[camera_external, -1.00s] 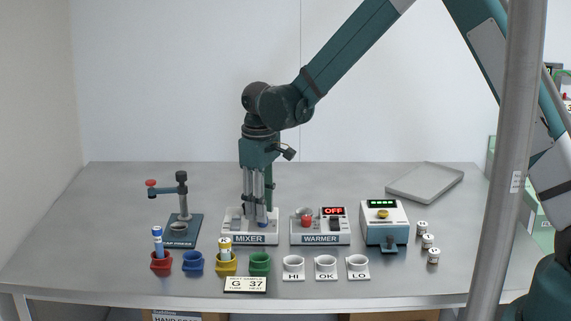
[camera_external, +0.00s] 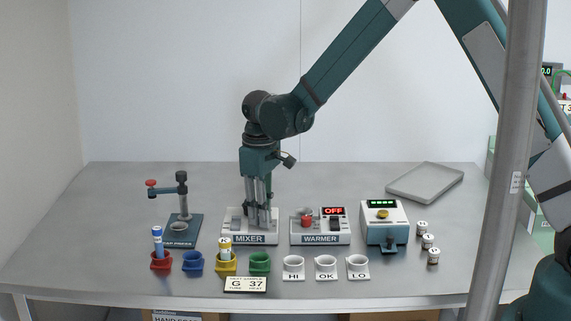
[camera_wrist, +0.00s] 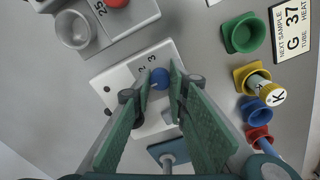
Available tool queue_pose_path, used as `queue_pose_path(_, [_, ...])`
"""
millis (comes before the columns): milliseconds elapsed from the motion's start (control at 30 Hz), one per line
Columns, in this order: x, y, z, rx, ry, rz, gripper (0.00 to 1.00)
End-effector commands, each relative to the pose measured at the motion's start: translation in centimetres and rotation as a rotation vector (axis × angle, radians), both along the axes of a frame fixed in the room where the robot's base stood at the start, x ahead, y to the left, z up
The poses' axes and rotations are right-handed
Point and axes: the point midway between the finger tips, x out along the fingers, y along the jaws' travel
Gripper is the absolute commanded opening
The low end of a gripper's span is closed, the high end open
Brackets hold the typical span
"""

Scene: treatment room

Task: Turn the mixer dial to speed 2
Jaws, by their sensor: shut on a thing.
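The white mixer (camera_external: 235,238) stands left of the middle of the table, with its label facing front. Its blue dial (camera_wrist: 160,78) shows between my fingertips in the wrist view, with the numbers 2 and 3 printed beside it. My gripper (camera_wrist: 160,86) points down over the mixer and is shut on the dial; in the external view my gripper (camera_external: 259,222) hides the dial. The dial's exact setting is hard to tell. A grey rocker-like part (camera_external: 236,224) sits on the mixer's left side.
The warmer (camera_external: 303,239), its display reading OFF, stands close on the right. Coloured tube holders, including a green one (camera_external: 260,262), line the front. A cap press (camera_external: 180,230) stands to the left. The table's back is clear except for a tray (camera_external: 425,182).

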Motion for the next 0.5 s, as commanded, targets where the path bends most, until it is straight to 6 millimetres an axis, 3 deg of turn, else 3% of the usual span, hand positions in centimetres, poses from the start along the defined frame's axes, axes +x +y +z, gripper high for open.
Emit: queue_pose_path(500, [-0.05, 0.07, -0.14, 0.000, 0.001, -0.175, 0.05])
